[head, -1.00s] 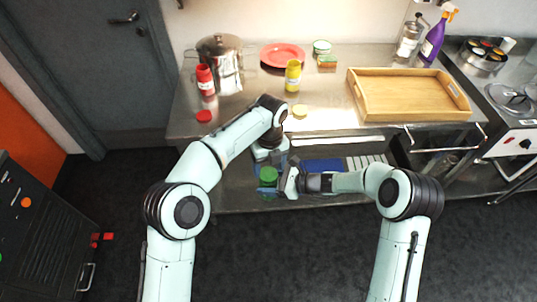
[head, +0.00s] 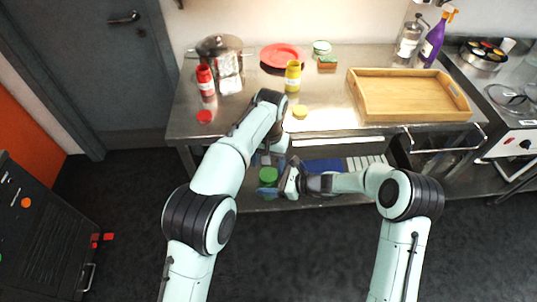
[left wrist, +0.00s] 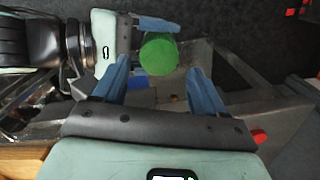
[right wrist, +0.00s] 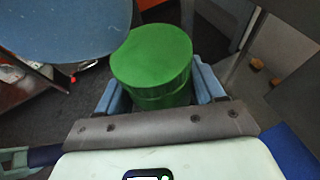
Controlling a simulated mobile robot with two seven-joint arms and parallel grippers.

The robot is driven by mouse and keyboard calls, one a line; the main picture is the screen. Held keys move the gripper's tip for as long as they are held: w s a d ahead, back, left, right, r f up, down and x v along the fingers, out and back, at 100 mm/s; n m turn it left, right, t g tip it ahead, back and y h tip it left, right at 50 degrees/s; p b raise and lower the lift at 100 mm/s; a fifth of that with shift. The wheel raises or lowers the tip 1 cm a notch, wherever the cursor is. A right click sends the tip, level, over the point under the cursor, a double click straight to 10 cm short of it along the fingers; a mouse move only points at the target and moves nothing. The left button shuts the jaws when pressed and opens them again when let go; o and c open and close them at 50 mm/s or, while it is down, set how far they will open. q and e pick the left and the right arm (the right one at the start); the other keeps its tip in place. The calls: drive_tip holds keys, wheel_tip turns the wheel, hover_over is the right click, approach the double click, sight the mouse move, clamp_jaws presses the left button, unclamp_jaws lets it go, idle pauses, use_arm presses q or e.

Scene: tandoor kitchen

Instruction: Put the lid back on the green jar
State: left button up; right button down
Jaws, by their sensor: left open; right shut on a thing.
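The green jar (head: 267,191) is upright in my right gripper (head: 283,180), in front of the counter's edge. In the right wrist view, the jar (right wrist: 163,96) sits between the shut fingers. A wider green lid (right wrist: 150,55) is on its top; whether it is fully seated I cannot tell. The lid also shows from above in the left wrist view (left wrist: 158,52). My left gripper (left wrist: 160,72) is open, its fingers spread on either side of the view near the lid. In the head view, my left arm partly hides that gripper.
On the counter (head: 240,120) stand an open red jar (head: 205,77) and yellow jar (head: 293,75), with a red lid (head: 204,117) and yellow lid (head: 300,112) lying nearby. A wooden tray (head: 410,95) is at right, a pot (head: 221,52) at back left.

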sight(268, 174)
use_arm(q)
drive_tip(key=n, duration=0.2)
drive_tip(key=r+n, duration=0.1)
drive_tip(key=n, duration=0.1)
drive_tip(key=shift+w, duration=0.15)
drive_tip(key=n, duration=0.2)
drive_tip(key=r+n, duration=0.1)
drive_tip(key=n, duration=0.1)
drive_tip(key=shift+w+r+n+t, duration=0.1)
drive_tip(key=shift+w+n+t, duration=0.05)
drive_tip(key=shift+n+t, duration=0.2)
drive_tip(key=shift+f, duration=4)
